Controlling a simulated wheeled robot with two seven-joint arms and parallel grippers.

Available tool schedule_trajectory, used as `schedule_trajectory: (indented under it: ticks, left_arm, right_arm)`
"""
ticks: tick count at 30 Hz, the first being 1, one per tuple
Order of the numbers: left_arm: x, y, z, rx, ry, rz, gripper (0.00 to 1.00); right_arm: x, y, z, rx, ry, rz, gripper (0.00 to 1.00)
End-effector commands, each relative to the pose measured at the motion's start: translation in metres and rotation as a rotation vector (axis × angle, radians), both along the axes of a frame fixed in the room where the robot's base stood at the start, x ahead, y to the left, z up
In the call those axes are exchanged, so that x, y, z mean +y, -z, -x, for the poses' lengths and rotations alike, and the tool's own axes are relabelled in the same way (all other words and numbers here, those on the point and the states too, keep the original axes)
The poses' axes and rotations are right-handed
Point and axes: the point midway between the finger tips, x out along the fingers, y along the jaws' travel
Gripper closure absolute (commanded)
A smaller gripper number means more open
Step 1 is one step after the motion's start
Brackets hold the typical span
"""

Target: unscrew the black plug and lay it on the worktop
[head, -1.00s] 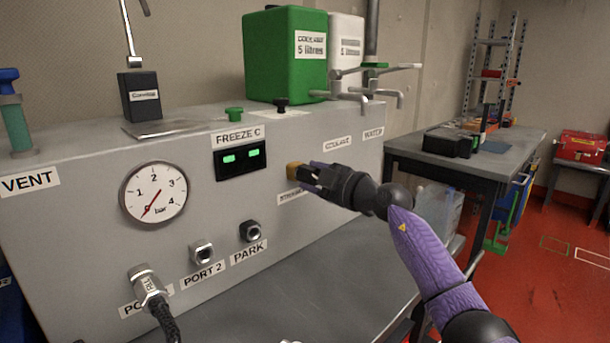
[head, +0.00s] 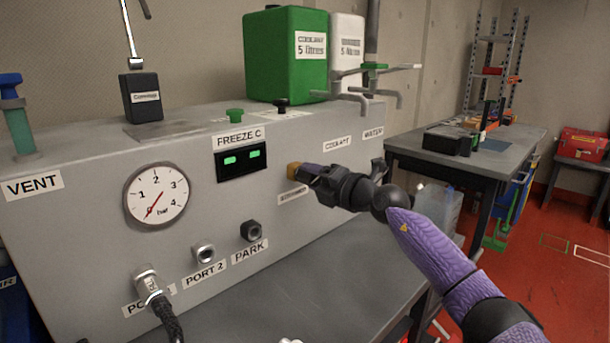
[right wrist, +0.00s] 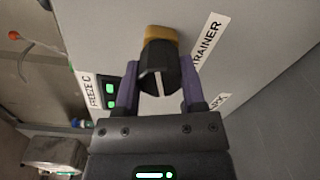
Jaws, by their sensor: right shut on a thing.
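The black plug (right wrist: 157,68) has a pale line across its face. It sits at a brass fitting (right wrist: 162,33) on the grey panel, above the strainer label. My right gripper (right wrist: 160,88) is shut on the plug, with one purple finger on each side. In the head view my right gripper (head: 313,174) faces the brass fitting (head: 293,171) and mostly hides the plug. Whether the plug is still threaded in cannot be told. The grey worktop (head: 290,290) lies below the panel.
A pressure gauge (head: 156,195), a display (head: 241,161) and ports (head: 204,254) are on the panel to the left. A hose connector (head: 148,284) is on the lower left port. The green coolant container (head: 285,55) stands on top. The worktop below my gripper looks clear.

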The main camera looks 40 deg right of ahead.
Motion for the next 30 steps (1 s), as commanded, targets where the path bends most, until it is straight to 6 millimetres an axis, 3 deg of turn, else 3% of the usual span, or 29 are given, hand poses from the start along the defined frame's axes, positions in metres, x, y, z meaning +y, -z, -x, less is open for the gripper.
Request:
schedule_trajectory:
  ticks: [30]
  left_arm:
    - [0.001,-0.018,-0.008,-0.017,0.001,-0.001,0.41]
  right_arm:
    - [-0.003,-0.001,0.029,0.0,0.0,-0.006,1.0]
